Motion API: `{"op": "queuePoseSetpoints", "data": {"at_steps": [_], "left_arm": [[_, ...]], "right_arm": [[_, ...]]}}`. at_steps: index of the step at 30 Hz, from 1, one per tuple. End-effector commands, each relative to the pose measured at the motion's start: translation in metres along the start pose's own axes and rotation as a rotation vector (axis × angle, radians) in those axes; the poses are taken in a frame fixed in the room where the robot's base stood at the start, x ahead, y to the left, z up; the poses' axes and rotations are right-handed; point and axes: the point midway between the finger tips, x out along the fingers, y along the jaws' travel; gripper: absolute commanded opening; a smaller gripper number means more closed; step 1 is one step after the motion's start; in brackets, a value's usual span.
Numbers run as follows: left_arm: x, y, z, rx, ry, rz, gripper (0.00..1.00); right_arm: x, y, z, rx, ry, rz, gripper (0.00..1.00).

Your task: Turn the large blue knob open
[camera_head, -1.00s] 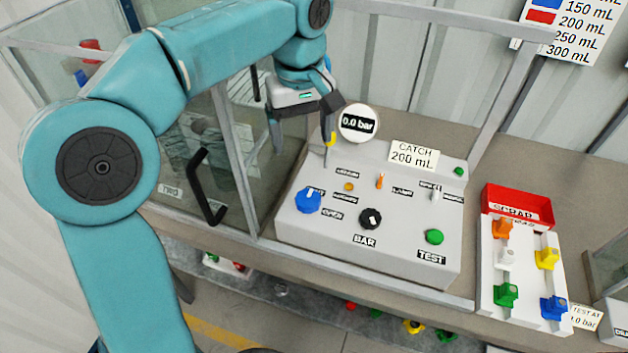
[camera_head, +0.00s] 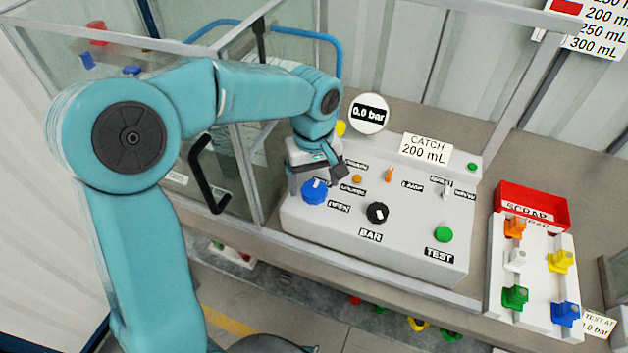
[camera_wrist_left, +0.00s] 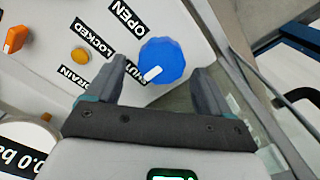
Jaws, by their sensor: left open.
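The large blue knob (camera_head: 314,191) sits at the left of the white control panel (camera_head: 410,258), with a white pointer mark on it. It also shows in the left wrist view (camera_wrist_left: 163,58), just beyond and between my fingertips. There its white mark points toward the partly covered SHUT label, and the OPEN label (camera_wrist_left: 124,16) is beside the knob. My left gripper (camera_head: 318,180) is open and hangs right over the knob. In the left wrist view its two fingers (camera_wrist_left: 156,75) stand apart, and I cannot tell whether they touch the knob. My right gripper is not in view.
A black BAR knob (camera_head: 377,213), a green TEST button (camera_head: 443,234) and an orange lever (camera_head: 390,174) are on the same panel. A round gauge (camera_head: 369,113) reads 0.0 bar. A glass enclosure with a black handle (camera_head: 208,175) stands left. A red scrap bin (camera_head: 532,203) is right.

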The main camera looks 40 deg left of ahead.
Motion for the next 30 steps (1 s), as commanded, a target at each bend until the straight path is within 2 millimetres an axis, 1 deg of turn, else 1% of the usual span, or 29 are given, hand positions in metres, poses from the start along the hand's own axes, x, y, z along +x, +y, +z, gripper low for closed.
{"op": "queuePoseSetpoints", "data": {"at_steps": [1,4,12,14,15,17,18,26,30], "left_arm": [[0.0047,-0.0003,-0.0001,-0.001,-0.001,-0.002,0.81],[0.0099,0.0004,-0.0005,-0.001,0.000,-0.001,0.81],[0.0109,0.0011,-0.0011,0.000,0.000,0.000,0.81],[0.0109,0.0011,-0.0010,0.000,0.000,0.000,0.62],[0.0108,0.0011,-0.0010,0.000,0.000,0.000,0.49],[0.0107,0.0013,-0.0010,0.000,0.000,0.001,0.29],[0.0106,0.0013,-0.0010,0.000,0.000,0.001,0.25],[0.0099,0.0012,-0.0009,0.006,0.000,0.001,0.26],[0.0096,0.0014,-0.0008,0.037,0.000,0.001,0.26]], "right_arm": [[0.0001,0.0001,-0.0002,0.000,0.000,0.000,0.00],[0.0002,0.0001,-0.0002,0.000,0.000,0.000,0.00],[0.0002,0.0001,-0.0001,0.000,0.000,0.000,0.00],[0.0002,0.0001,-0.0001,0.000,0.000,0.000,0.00],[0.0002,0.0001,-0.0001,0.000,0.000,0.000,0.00],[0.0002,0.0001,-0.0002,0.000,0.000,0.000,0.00],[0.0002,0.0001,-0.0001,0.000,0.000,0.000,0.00],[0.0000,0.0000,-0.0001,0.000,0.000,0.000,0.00],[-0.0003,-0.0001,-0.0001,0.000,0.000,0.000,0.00]]}}
